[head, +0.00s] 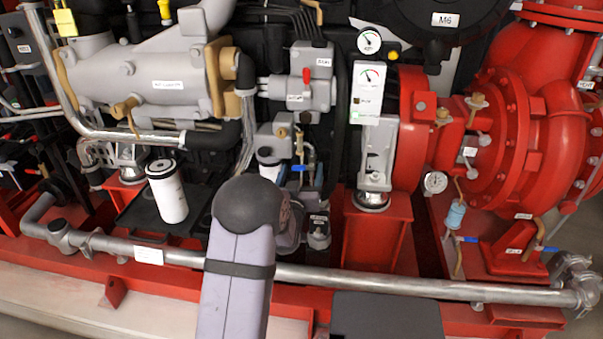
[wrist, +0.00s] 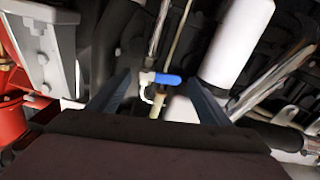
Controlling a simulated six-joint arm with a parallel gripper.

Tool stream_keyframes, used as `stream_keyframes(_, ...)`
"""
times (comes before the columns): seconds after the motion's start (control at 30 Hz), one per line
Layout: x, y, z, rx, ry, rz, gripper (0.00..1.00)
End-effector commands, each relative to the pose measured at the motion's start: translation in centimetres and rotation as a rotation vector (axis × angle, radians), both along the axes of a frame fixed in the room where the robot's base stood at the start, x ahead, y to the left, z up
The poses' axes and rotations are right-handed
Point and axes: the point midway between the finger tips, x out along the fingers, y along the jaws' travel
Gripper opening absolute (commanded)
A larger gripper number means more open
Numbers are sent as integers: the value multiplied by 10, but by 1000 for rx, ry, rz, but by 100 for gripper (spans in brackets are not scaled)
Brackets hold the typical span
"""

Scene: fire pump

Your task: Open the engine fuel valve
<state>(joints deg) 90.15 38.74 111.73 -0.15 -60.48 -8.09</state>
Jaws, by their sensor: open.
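A small valve with a blue lever handle (wrist: 170,79) shows near the middle of the wrist view, on a brass-coloured fitting. Its lever lies roughly sideways in that view. My gripper (wrist: 158,78) is open, with one finger to each side of the blue handle in the picture; I cannot tell how far beyond the fingertips it is. A blue handle (head: 299,168) in the head view, just beyond my arm, looks like the same valve.
A white cylinder (wrist: 236,42) stands close right of the valve in the wrist view. A red pedestal (head: 377,237) and a white filter (head: 168,192) flank the area. A long metal pipe (head: 400,285) runs along the front. Other blue handles (head: 466,239) show at right.

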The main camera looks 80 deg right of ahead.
Motion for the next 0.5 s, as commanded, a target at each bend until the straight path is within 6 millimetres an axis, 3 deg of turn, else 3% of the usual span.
stream_keyframes(0.27, 0, -1, 0, 1, 0, 0, 70)
stream_keyframes(0.4, 0, -1, 0, 1, 0, 0, 36)
stream_keyframes(0.43, 0, -1, 0, 0, 0, 0, 30)
stream_keyframes(0.5, 0, -1, 0, 0, 0, 0, 31)
